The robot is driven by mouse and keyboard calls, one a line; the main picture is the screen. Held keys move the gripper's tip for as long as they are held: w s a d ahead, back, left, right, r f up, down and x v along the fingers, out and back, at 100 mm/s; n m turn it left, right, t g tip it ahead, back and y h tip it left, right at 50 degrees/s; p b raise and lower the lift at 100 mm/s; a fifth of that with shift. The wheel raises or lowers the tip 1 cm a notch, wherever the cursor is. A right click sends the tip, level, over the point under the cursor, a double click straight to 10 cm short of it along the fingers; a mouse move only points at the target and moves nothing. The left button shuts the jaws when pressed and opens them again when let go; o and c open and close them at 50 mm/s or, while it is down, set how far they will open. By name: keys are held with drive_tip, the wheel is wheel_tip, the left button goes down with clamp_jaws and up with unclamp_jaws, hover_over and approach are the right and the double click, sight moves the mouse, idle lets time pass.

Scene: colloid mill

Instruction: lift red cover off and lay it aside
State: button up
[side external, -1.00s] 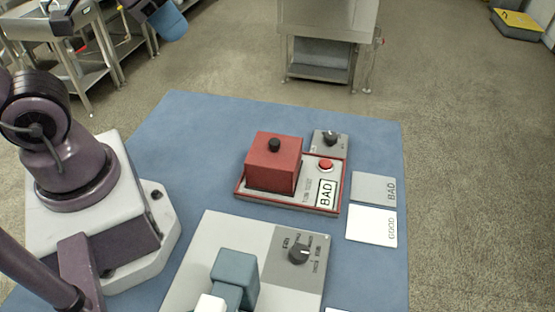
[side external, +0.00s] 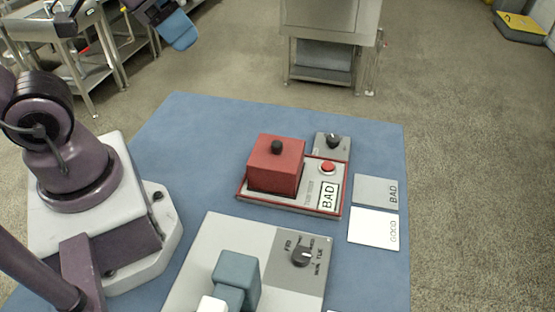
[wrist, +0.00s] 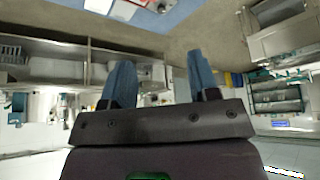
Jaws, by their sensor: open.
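The red cover (side external: 275,163) is a red box with a black knob on top. It sits on the left part of a red-edged panel (side external: 318,209) on the blue table. Beside it on that panel are a red button (side external: 327,167) and a BAD label. My gripper (side external: 184,30) is at the top of the side view, high up and well away from the cover, with one blue finger clearly showing. In the wrist view my gripper (wrist: 160,82) shows two blue fingers spread apart with nothing between them. The cover is not recognisable in the wrist view.
A grey BAD card (side external: 376,191) and a white GOOD card (side external: 373,229) lie at right. A larger panel with a dial (side external: 303,256) and a blue-grey block (side external: 237,277) is in front. Blue table (side external: 200,125) is bare behind left.

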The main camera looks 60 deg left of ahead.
drive_tip(key=n+g, duration=0.6)
drive_tip(key=n, duration=1.2)
hover_over(277, 143)
drive_tip(key=f, duration=2)
drive_tip(key=shift+w+a, duration=0.15)
drive_tip(key=shift+w, duration=0.05)
drive_tip(key=shift+s+d+f, duration=0.1)
drive_tip(key=shift+s+f, duration=0.05)
drive_tip(key=shift+f, duration=1.25)
drive_tip(key=shift+s+d+f, duration=0.1)
drive_tip(key=shift+f, duration=1.25)
drive_tip(key=shift+c, duration=0.2)
clamp_jaws()
